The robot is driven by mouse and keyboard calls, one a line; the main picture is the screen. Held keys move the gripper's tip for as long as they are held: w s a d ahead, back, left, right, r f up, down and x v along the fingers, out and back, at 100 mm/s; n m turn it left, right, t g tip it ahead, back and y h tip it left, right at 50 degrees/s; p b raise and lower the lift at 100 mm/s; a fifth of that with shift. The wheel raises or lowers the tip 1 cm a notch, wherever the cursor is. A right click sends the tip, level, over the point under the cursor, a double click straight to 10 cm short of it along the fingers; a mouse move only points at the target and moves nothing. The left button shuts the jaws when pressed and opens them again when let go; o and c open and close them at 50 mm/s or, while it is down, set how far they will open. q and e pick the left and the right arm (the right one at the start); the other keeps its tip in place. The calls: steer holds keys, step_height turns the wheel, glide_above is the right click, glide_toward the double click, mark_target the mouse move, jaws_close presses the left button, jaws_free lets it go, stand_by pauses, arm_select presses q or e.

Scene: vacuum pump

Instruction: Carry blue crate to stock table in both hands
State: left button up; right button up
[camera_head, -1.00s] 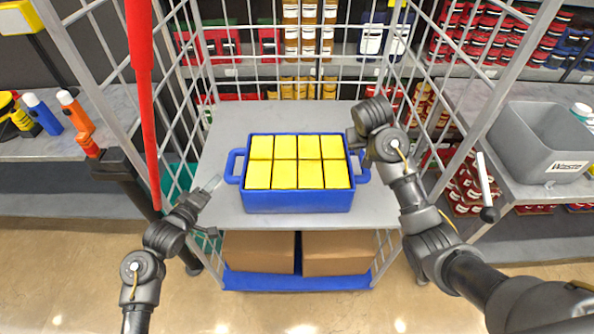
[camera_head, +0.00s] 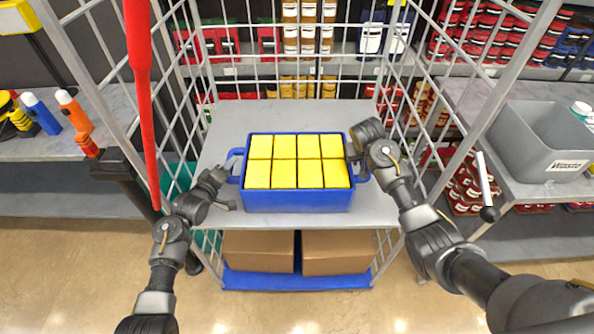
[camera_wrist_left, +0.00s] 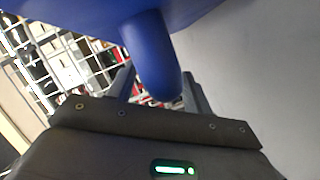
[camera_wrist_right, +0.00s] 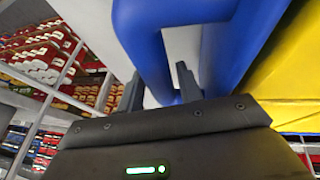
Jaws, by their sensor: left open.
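The blue crate (camera_head: 297,200) stands on the top deck of a grey wire-sided cart and holds several yellow blocks (camera_head: 284,160). Its left handle (camera_head: 236,165) and right handle (camera_head: 361,166) stick out at its sides. My left gripper (camera_head: 229,190) is open at the left handle; in the left wrist view that handle (camera_wrist_left: 152,60) sits between the spread fingers. My right gripper (camera_wrist_right: 161,85) is at the right handle (camera_wrist_right: 146,40), with a finger on each side of the bar and a pale gap beside one finger; in the head view its fingertips are mostly hidden.
The cart's grey deck (camera_head: 265,115) is clear behind the crate. Cardboard boxes (camera_head: 258,250) are on its lower shelf. Wire walls and posts flank both arms. A grey waste bin (camera_head: 545,140) stands on the right table; tools lie on the left table (camera_head: 60,145). A red pole (camera_head: 142,100) crosses the left side.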

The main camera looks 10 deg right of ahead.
arm_select(q)
steer(key=c, duration=0.7)
arm_select(e)
steer(key=c, duration=0.7)
arm_select(q)
jaws_close()
arm_select(e)
jaws_close()
arm_select(q)
steer(key=shift+w+r, duration=0.2)
steer(key=shift+r, duration=0.15)
arm_select(e)
steer(key=shift+w+r, duration=0.25)
steer(key=shift+r, duration=0.05)
